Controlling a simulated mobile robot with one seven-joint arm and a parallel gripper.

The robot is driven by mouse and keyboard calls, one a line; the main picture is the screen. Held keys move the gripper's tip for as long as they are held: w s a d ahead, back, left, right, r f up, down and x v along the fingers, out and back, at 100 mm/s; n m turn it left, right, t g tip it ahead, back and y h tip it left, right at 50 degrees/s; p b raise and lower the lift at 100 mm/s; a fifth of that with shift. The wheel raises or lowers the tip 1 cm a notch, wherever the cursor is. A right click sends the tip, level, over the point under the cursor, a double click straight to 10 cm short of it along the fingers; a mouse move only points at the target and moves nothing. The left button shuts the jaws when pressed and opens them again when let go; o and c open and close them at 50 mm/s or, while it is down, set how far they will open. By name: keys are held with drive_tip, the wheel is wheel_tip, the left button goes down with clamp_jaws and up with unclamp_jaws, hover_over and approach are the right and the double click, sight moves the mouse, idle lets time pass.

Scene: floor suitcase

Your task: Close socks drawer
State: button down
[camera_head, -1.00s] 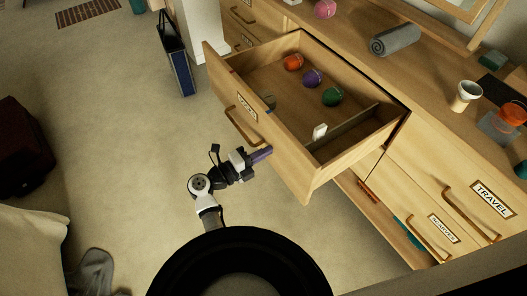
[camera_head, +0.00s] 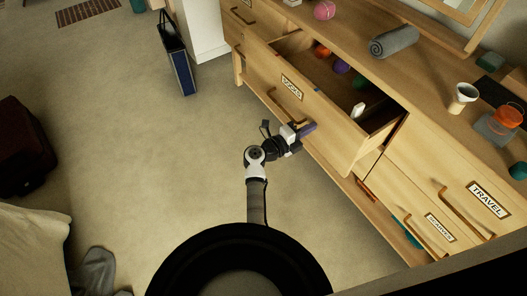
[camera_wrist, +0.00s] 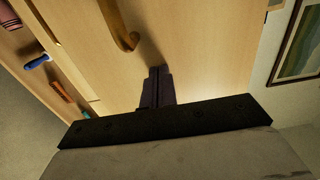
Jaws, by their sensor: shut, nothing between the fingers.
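The socks drawer (camera_head: 325,124) is a wooden drawer with a "SOCKS" label and a curved handle (camera_head: 284,107). It stands partly open from the dresser. Inside are an orange ball (camera_head: 322,50), a purple ball (camera_head: 342,67), a green ball and a white item (camera_head: 358,110). My gripper (camera_head: 307,129) is shut and empty at the drawer front, below and right of the handle. In the wrist view my shut fingers (camera_wrist: 157,88) point at the wooden front beside the handle (camera_wrist: 122,25). They look against it, but exact contact is hard to tell.
A dark blue bag (camera_head: 181,72) stands at the back.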

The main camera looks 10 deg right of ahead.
drive_tip(key=b+x, duration=0.2)
drive_tip(key=x, duration=1.7)
drive_tip(key=shift+d+f, duration=0.15)
drive_tip(key=shift+w+r, duration=0.15)
drive_tip(key=shift+r, duration=0.15)
drive_tip(key=shift+d+r, duration=0.15)
